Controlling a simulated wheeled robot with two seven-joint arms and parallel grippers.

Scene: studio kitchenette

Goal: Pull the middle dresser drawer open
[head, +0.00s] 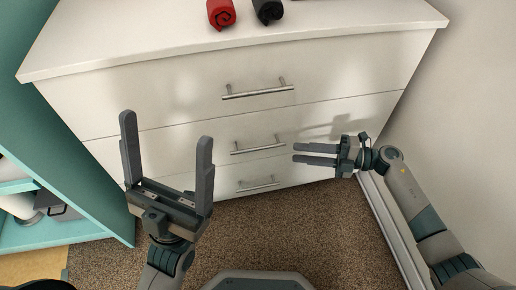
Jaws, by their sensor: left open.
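The white dresser (180,95) stands ahead with three drawers stacked, each with a bar handle. The middle drawer (205,143) is closed, its front flush with the others, and its metal handle (258,148) is clear of both grippers. My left gripper (166,130) is open and empty, fingers pointing up the picture, in front of the dresser's left part and left of the handle. My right gripper (294,154) points left, its fingertips right of the middle handle and apart from it. Its two fingers show nearly side-on, and I see nothing held between them.
The top handle (258,91) and bottom handle (258,186) sit above and below. A red rolled cloth (221,13) and a dark one (268,10) lie on the dresser top. A teal shelf unit (85,190) stands left, a wall (465,130) right. Carpet (290,225) lies in front.

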